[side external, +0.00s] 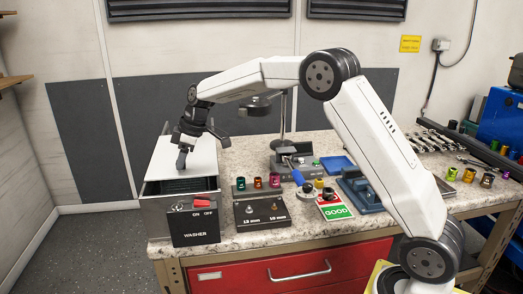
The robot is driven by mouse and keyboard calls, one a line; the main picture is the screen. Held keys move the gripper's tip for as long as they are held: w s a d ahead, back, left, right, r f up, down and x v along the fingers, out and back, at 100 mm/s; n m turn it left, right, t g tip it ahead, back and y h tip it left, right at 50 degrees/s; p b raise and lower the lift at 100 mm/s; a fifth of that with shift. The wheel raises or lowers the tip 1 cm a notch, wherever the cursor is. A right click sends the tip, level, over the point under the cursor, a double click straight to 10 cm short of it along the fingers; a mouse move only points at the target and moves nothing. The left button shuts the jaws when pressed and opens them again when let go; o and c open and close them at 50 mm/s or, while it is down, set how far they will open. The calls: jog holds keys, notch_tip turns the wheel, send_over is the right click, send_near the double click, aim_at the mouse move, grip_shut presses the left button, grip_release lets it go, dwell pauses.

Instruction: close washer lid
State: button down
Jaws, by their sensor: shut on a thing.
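My gripper (182,164) points down at the lid's front part, shut on the lid. The fingertips are small in this view, so their exact hold on the lid is hard to see.
Right of the washer stands a dark block (262,212) marked 13 mm and 10 mm, with coloured sockets behind it. A press stand (284,120), a GOOD plate (336,212) and a blue fixture (362,192) stand farther right. Wrenches (436,132) lie at the far right.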

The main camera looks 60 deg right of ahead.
jog(key=s+a, duration=0.5)
jog(key=shift+s+a, duration=0.35)
jog(key=shift+a, duration=0.05)
jog(key=shift+c, duration=1.8)
grip_release()
jog(key=shift+s+a, duration=0.1)
jog(key=v, duration=0.8)
jog(key=shift+f, duration=0.15)
